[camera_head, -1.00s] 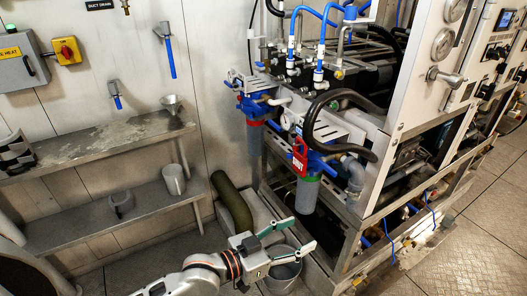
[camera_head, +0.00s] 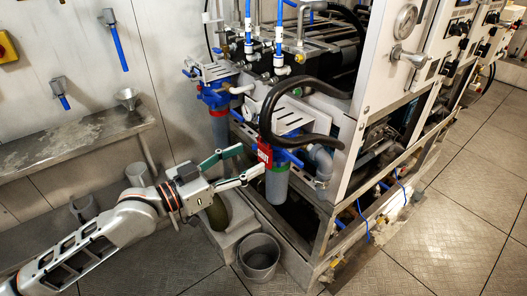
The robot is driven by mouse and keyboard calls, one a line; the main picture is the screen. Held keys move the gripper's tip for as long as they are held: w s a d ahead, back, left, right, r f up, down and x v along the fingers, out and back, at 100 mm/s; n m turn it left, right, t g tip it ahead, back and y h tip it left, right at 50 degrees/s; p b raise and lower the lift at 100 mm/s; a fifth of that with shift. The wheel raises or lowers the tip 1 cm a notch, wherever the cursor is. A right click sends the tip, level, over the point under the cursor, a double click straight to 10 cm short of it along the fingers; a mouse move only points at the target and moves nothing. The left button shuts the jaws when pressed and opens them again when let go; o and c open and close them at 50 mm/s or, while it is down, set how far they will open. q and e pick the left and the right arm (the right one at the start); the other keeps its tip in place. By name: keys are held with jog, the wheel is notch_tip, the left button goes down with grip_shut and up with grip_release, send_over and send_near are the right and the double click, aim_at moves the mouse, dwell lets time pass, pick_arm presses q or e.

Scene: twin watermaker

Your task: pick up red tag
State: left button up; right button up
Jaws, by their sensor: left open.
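The red tag (camera_head: 265,156) with pale lettering hangs at the top of the nearer filter housing (camera_head: 277,185), on the front of the watermaker frame. My left gripper (camera_head: 253,162) comes in from the left with its two fingers spread. The far finger ends left of the tag. The near finger's tip is at the tag's lower left edge; I cannot tell whether it touches. Nothing is held between the fingers. My right gripper is not in view.
A thick black hose (camera_head: 270,112) loops just above the tag. A second blue-topped filter (camera_head: 216,100) is to the left. A grey bucket (camera_head: 259,258) stands on the floor below. A steel shelf (camera_head: 75,142) lines the left wall. The tiled floor at right is clear.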

aim_at(263, 151)
pick_arm(q)
jog(key=x, duration=0.4)
jog(key=shift+w+d, duration=0.1)
jog(key=shift+c, duration=0.3)
jog(key=c, duration=1)
jog(key=shift+o, duration=0.2)
